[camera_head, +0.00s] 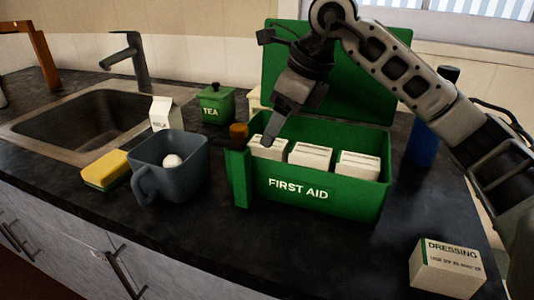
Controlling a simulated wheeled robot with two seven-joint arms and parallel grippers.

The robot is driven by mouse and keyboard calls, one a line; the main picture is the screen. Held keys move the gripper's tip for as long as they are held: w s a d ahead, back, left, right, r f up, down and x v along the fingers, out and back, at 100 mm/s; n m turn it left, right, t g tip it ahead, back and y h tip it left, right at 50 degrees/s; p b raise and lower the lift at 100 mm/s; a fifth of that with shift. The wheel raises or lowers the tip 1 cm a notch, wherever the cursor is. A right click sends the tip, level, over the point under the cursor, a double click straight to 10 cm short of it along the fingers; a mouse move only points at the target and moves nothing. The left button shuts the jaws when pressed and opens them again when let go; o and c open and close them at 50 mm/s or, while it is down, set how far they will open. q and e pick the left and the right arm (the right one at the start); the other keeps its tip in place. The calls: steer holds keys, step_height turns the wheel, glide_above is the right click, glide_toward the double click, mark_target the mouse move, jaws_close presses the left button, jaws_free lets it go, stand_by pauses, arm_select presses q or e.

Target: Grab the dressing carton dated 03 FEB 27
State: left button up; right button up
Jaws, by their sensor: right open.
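An open green first aid box (345,200) stands on the counter with its lid (268,72) raised behind it. Inside are a left carton (262,153), a middle carton (310,157) and a right carton (358,166), all white; their dates cannot be read. Another white carton marked DRESSING (446,270) sits at the front right of the counter; its small date line is too blurred to read. My right gripper (270,141) is open, pointing down at the left carton, partly covering it; whether it touches is unclear. My left gripper is not in view.
A narrow green upright block (240,180) stands at the box's left front. Left of it are a grey mug (170,175) with a white ball inside, a sponge (105,170), a milk carton (161,113), a tea tin (216,104) and a sink. A blue object (420,145) stands right of the box.

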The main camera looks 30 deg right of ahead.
mark_target(267, 153)
steer(key=shift+x, duration=2.65)
steer(key=c, duration=1)
